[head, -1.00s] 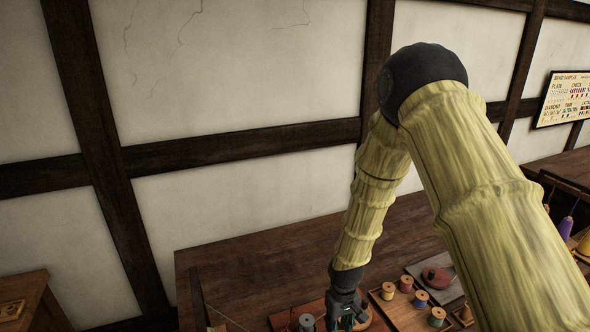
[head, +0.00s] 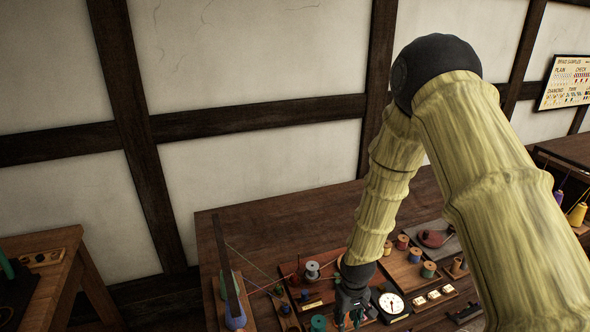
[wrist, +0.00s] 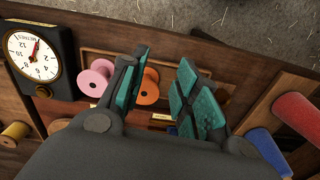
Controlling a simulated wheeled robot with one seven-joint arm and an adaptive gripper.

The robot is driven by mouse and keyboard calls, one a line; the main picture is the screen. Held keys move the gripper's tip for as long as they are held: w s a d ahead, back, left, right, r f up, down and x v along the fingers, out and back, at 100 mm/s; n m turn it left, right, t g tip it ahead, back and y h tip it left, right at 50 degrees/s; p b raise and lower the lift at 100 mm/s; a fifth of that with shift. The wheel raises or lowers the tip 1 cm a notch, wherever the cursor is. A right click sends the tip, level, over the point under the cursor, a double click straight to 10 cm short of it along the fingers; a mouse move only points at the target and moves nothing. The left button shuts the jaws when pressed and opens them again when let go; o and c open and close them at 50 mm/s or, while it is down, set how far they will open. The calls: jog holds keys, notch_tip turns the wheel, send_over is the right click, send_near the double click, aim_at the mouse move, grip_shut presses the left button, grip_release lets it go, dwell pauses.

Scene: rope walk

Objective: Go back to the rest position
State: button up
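My gripper (wrist: 160,90) is open and empty in the wrist view, its two teal-padded fingers apart. An orange spool (wrist: 149,88) shows between and behind the fingers, on or beside a wooden rack; I cannot tell the gap, but nothing is held. In the head view my gripper (head: 352,308) hangs low over the workbench (head: 290,225), beside a white dial gauge (head: 391,303). The fingertips are small and partly hidden there.
The dial (wrist: 35,58), a pink spool (wrist: 97,78), a red spool (wrist: 297,118) and a blue spool (wrist: 268,148) surround the gripper. A tray of spools (head: 408,272) stands right of the arm. Another table (head: 60,262) stands left. The back of the bench is clear.

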jog(key=f, duration=0.1)
jog(key=s+f, duration=0.2)
jog(key=shift+d+f+b, duration=0.3)
jog(key=shift+f+b, duration=0.1)
jog(key=s+d+f+m+b, duration=0.1)
jog(key=s+d+f+b, duration=0.1)
jog(key=s+f, duration=0.4)
jog(key=s+d+f+m+b, duration=0.1)
jog(key=s+f+b, duration=0.3)
jog(key=s, duration=1)
jog(key=s+d+f+m+b, duration=0.1)
jog(key=s+d+f+b, duration=0.2)
jog(key=s+f, duration=0.5)
jog(key=s+d, duration=0.1)
jog(key=s, duration=0.1)
jog(key=shift+s+f, duration=0.25)
jog(key=shift+s, duration=0.05)
jog(key=shift+d+m, duration=0.15)
jog(key=shift+m, duration=0.15)
